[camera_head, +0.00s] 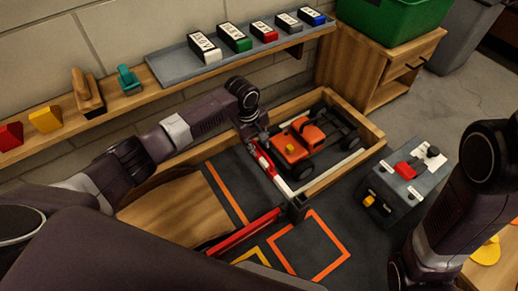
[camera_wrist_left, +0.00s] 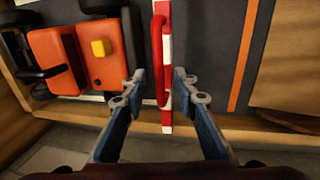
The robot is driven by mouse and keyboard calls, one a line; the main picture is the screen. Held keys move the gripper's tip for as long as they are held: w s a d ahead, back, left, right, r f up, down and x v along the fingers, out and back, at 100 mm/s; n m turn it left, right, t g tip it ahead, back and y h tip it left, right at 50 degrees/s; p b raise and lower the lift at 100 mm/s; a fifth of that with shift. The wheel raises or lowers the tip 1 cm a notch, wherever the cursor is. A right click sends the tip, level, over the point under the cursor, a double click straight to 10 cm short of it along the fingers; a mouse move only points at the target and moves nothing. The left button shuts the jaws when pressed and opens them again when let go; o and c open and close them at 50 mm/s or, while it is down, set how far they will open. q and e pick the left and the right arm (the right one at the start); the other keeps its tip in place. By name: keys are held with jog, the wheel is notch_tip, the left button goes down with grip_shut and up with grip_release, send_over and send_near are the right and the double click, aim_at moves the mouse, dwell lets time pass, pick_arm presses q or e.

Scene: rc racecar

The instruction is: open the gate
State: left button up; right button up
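The gate is a red-and-white striped bar (camera_head: 268,168) lying across the front of the wooden bay that holds an orange racecar (camera_head: 303,139). In the left wrist view the striped bar (camera_wrist_left: 167,112) runs up the middle, with a red handle (camera_wrist_left: 158,60) on it. My left gripper (camera_head: 258,137) is at the far end of the bar. In the wrist view my left gripper (camera_wrist_left: 158,82) is open, its fingertips on either side of the bar and handle, with gaps visible. My right arm is at the right edge; its gripper is not visible.
A second red bar (camera_head: 240,234) meets a dark post (camera_head: 297,208). A grey control box (camera_head: 407,181) with a red lever stands right of the bay. A wooden shelf (camera_head: 135,96) with labelled blocks runs along the wall. The orange-marked floor in front is clear.

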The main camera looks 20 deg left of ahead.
pick_arm(q)
jog(key=shift+f, duration=0.2)
jog(key=shift+c, duration=0.3)
grip_shut()
